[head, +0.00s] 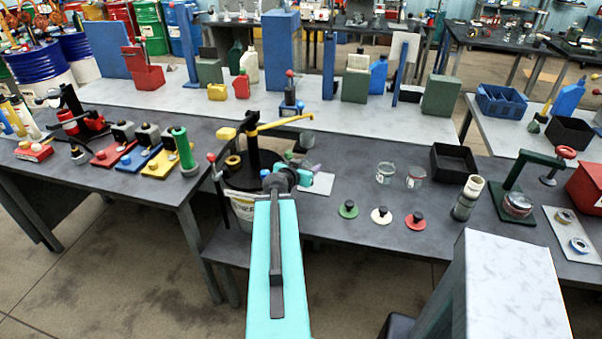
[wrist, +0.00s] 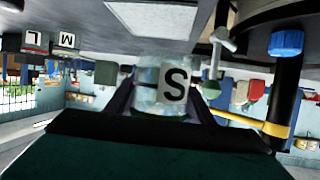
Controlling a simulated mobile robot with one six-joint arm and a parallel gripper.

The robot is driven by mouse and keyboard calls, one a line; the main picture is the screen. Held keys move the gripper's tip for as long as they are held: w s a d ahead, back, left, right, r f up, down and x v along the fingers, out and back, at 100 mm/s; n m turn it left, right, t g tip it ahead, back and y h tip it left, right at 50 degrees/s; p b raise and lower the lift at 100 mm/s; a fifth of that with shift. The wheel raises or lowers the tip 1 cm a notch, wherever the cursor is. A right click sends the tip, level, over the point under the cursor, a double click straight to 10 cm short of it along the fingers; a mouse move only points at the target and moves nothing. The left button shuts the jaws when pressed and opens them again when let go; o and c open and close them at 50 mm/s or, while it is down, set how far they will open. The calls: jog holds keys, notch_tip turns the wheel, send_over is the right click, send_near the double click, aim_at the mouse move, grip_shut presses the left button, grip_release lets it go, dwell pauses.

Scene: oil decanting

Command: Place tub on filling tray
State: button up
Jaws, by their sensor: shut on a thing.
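A small clear tub with an "S" label (wrist: 150,82) sits between the two dark fingers of my gripper (wrist: 162,108), which is shut on it. The wrist view is upside down. In the head view my gripper (head: 298,171) is beside the black pump stand, and my arm largely hides the tub. A pale flat plate (head: 324,184), which may be the filling tray, lies on the dark bench just right of my gripper. It also shows in the wrist view (wrist: 155,18), apart from the tub. I cannot tell how high the tub is.
The black stand (head: 252,150) with a yellow lever (head: 285,122) is close by my gripper. A bucket (head: 243,207) is below it. Two clear tubs (head: 385,173) (head: 415,178) stand to the right, behind green, white and red lids (head: 381,215). A black bin (head: 456,163) stands farther right.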

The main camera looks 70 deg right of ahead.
jog(key=w+a+r+n+t+y+b, duration=0.1)
jog(key=w+a+r+n+t, duration=0.15)
jog(key=w+a, duration=0.6)
jog(key=w+a+r+n+t+b, duration=0.1)
jog(key=w+a+n+t, duration=0.15)
jog(key=w, duration=1.05)
jog(key=w+a+r+n+t+y, duration=0.1)
jog(key=w+a+r+n+t, duration=0.15)
jog(key=w+a, duration=0.55)
jog(key=w+a+r+n+t+y+b, duration=0.25)
jog(key=w+a+n+t, duration=0.2)
jog(key=w+a, duration=1.3)
jog(key=w+a+r+n+y, duration=0.2)
jog(key=a+y, duration=0.1)
jog(key=a, duration=0.8)
jog(key=w+a+r+n+t+y, duration=0.1)
jog(key=w+a+r+n+y, duration=0.1)
jog(key=a, duration=0.9)
jog(key=w+a+r+n+t+y+b, duration=0.1)
jog(key=w+a+r+n+y, duration=0.1)
jog(key=a, duration=0.8)
notch_tip(320, 180, up, 2)
jog(key=shift+w+a+n+y, duration=0.4)
jog(key=shift+w+y, duration=0.4)
jog(key=shift+y, duration=0.15)
